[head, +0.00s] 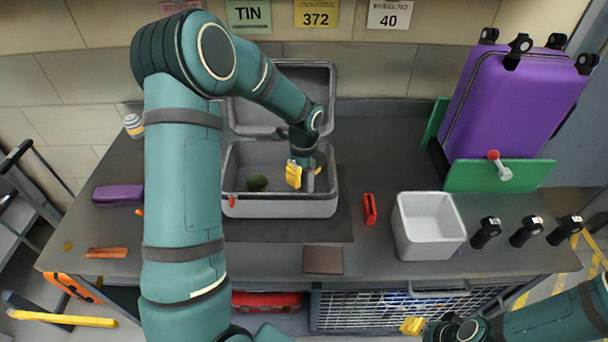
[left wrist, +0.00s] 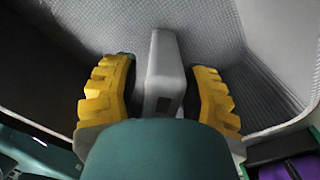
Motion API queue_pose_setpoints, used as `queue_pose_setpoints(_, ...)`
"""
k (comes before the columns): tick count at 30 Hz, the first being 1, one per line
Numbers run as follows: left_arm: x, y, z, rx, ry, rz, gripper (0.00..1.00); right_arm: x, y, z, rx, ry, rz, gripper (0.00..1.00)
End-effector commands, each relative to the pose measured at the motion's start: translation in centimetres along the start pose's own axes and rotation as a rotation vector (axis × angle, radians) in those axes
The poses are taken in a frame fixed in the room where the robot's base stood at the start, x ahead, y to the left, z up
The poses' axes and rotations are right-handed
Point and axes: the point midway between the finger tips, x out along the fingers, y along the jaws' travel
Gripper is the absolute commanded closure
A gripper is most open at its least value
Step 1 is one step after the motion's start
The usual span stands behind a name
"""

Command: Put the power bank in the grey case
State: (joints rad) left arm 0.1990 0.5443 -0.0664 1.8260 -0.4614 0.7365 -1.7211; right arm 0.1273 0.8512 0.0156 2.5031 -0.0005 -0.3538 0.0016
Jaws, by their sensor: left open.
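The grey case (head: 280,207) stands open on the table with its lid raised at the back. My left gripper (head: 304,178) is inside it, toward the right, with yellow fingers apart. A light grey block, which looks like the power bank (left wrist: 164,70), is between the open fingers in the left wrist view, against the textured grey case lining (left wrist: 215,35). Gaps show on both sides of it. In the head view the power bank (head: 310,182) is mostly hidden by the fingers. My right gripper (head: 412,326) is low at the front, partly in view.
A white bin (head: 428,228), a red item (head: 370,209) and a brown flat piece (head: 323,260) are nearby. A purple case (head: 118,194) is at left. A purple suitcase (head: 515,100) stands at right.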

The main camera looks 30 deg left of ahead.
Motion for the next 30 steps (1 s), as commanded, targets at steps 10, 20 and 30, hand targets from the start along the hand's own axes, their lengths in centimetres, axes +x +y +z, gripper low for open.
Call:
queue_pose_setpoints(10,-6.7,-0.1,0.0,0.000,-0.002,-0.006,0.55,-1.6,-0.6,0.1,0.001,-0.007,0.000,0.53)
queue_pose_setpoints(20,-11.4,-0.1,0.0,0.000,-0.001,-0.004,0.55,-2.5,-0.9,0.3,0.002,-0.013,-0.001,0.53)
queue_pose_setpoints(30,-11.9,0.0,0.0,0.000,0.000,-0.001,0.55,-2.5,-0.9,0.3,0.002,-0.014,-0.001,0.53)
